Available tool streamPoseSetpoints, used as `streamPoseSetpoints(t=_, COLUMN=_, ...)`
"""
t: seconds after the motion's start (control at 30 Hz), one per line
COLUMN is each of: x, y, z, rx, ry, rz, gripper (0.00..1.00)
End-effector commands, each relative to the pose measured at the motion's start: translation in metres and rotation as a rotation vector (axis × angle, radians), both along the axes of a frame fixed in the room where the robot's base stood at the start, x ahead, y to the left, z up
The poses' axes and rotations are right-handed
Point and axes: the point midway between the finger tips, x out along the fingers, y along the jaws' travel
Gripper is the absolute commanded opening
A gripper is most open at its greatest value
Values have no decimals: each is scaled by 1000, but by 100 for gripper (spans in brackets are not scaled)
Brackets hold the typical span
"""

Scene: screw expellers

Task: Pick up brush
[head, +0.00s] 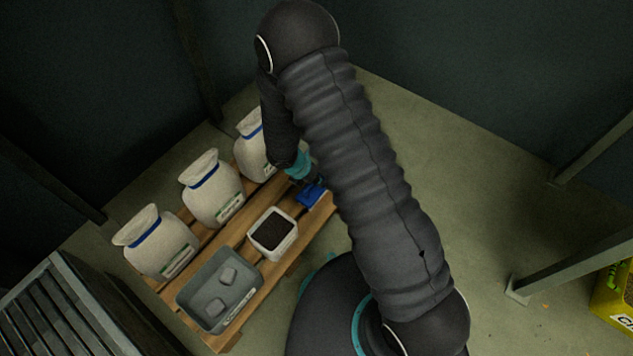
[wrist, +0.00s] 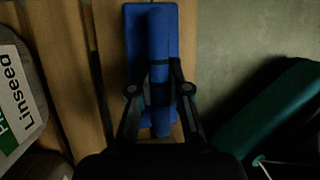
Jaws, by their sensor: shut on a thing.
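The blue brush (wrist: 151,50) lies on the wooden pallet in the wrist view, its handle pointing toward my gripper. My gripper (wrist: 161,92) is shut on the brush, with one finger on each side of its blue handle. In the head view the brush (head: 311,194) shows as a small blue shape at the right end of the pallet, partly hidden by my arm. The gripper's fingertips are hard to make out in that view. The brush seems to rest on the pallet or just above it; I cannot tell which.
The pallet (head: 248,257) also carries several white sacks, a white box of dark material (head: 272,234) and a grey tray (head: 190,291) holding two pale blocks. A sack labelled Linseed (wrist: 14,95) is left of my gripper. Slatted metal (head: 55,310) stands front left.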

Motion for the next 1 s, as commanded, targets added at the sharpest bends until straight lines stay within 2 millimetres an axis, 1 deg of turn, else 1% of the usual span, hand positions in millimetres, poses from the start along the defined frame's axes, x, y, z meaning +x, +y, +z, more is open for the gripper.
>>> streamPoseSetpoints(t=0.03, x=0, y=0, z=10, rx=1, ry=-1, rz=-1, gripper=0)
streamPoseSetpoints(t=0.17, x=0, y=-1, z=37, rx=2, ry=-3, rz=-1, gripper=0)
streamPoseSetpoints(t=0.2, x=-7, y=-12, z=38, rx=0, ry=1, rz=-4, gripper=0)
streamPoseSetpoints(t=0.3, x=-18, y=-32, z=51, rx=0, ry=-1, rz=-3, gripper=0)
streamPoseSetpoints(t=0.5, x=-40, y=-66, z=75, rx=1, ry=-1, rz=-3, gripper=0)
streamPoseSetpoints(t=0.6, x=-48, y=-80, z=85, rx=0, ry=-1, rz=-2, gripper=0)
streamPoseSetpoints(t=0.73, x=-56, y=-92, z=93, rx=-1, ry=0, rz=-1, gripper=0)
streamPoseSetpoints(t=0.83, x=-59, y=-97, z=97, rx=0, ry=0, rz=-1, gripper=0)
streamPoseSetpoints(t=1.0, x=-61, y=-100, z=99, rx=-1, ry=1, rz=0, gripper=0)
